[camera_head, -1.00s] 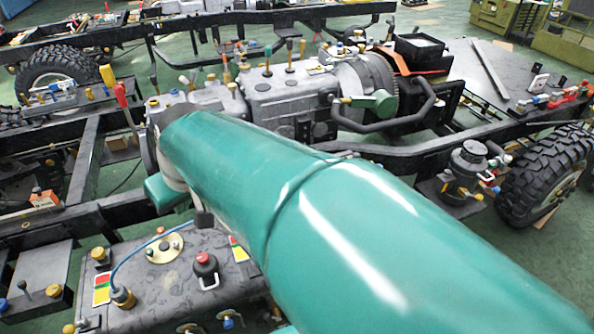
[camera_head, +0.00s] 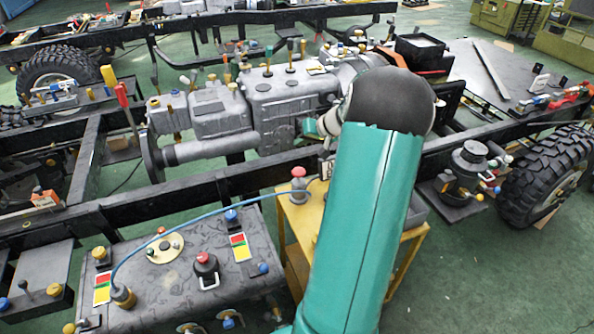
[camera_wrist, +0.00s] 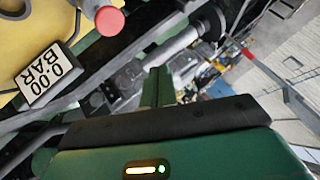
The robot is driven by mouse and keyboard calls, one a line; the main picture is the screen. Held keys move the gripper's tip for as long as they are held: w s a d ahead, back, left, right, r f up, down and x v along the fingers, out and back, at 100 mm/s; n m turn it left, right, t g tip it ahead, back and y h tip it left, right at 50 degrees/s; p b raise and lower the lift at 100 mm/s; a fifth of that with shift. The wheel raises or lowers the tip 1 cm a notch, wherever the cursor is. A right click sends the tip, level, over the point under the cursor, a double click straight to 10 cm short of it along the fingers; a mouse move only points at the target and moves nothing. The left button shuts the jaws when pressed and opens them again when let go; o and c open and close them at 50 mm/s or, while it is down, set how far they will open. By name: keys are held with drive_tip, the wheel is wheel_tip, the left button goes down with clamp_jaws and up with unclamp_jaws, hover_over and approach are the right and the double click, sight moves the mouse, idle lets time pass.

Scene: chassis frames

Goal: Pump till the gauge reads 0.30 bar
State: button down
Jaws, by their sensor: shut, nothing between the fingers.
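The gauge (camera_wrist: 48,76) reads 0.00 BAR in the wrist view. It lies over the yellow cart top at upper left. A round red pump knob (camera_wrist: 109,20) is beside it at the top. In the head view the red knob (camera_head: 298,172) tops a pale pump body on the yellow cart (camera_head: 415,240). A blue hose (camera_head: 190,221) runs from the cart to a brass fitting on the dark tank (camera_head: 165,285). My gripper (camera_wrist: 158,76) is shut and empty, apart from the knob. In the head view my arm hides part of the cart and most of my gripper.
A dark chassis rail (camera_head: 250,178) runs behind the cart. The grey engine and gearbox (camera_head: 220,110) stand beyond it. Another red knob (camera_head: 206,260) is on the tank top. A large tire (camera_head: 548,178) is at right, with green floor (camera_head: 490,270) in front.

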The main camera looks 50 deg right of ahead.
sight(298, 171)
drive_tip(key=shift+d+f, duration=0.1)
drive_tip(key=shift+f, duration=0.1)
drive_tip(key=shift+f, duration=4.3)
drive_tip(key=shift+f, duration=0.1)
drive_tip(key=shift+f, duration=0.3)
drive_tip(key=shift+f, duration=1.2)
drive_tip(key=shift+r, duration=1.65)
drive_tip(key=shift+r, duration=2.5)
